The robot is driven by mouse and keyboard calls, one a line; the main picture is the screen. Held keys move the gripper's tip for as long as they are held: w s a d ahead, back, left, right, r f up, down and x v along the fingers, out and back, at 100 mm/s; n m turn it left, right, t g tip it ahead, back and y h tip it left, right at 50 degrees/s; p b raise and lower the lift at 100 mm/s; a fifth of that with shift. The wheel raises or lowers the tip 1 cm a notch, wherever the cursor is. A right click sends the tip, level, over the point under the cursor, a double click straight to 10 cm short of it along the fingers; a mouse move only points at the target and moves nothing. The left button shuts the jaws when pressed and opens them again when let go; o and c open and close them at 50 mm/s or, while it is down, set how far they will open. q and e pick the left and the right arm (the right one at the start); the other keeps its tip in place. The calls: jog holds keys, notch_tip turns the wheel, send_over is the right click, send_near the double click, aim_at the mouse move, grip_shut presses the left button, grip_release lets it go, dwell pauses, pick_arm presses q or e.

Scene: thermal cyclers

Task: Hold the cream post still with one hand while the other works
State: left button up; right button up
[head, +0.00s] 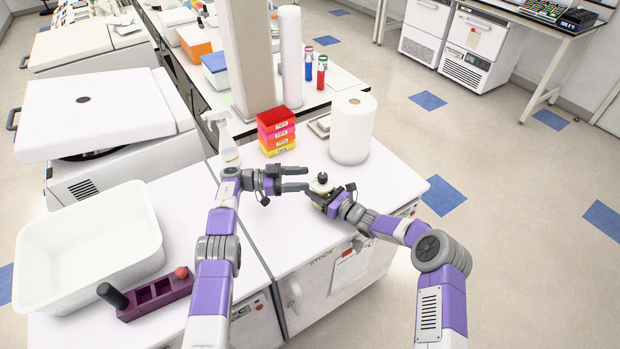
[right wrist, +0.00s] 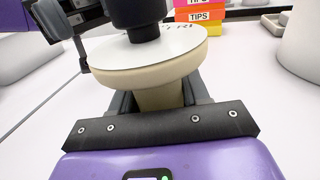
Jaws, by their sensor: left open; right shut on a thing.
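The cream post (right wrist: 163,98) stands upright on the white bench top, with a wide cream head and a pale disc (right wrist: 165,46) on top. A black knob-like piece (right wrist: 139,14) sits on the disc; in the head view it is a small dark knob (head: 322,177). My right gripper (head: 320,193) is shut on the post below its head. My left gripper (head: 306,179) is open and empty, its fingers pointing right, just left of the knob and apart from it in the head view. The post's foot is hidden.
Stacked tip boxes (head: 276,132), a white roll (head: 352,128) and a spray bottle (head: 226,145) stand behind. A purple rack (head: 158,296) holding a black-handled piece and a red ball lies front left, beside a white tub (head: 88,245).

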dwell(0.3)
pick_arm(q)
jog(key=w+r+n+t+y, duration=0.3)
jog(key=w+r+n+t, duration=0.3)
jog(key=r+t, duration=0.3)
jog(key=n+y, duration=0.5)
jog(key=y, duration=0.3)
send_near(322, 175)
jog(key=shift+t, duration=0.3)
jog(key=x, duration=1)
jog(key=shift+d+f, duration=0.2)
jog(key=shift+f, duration=0.1)
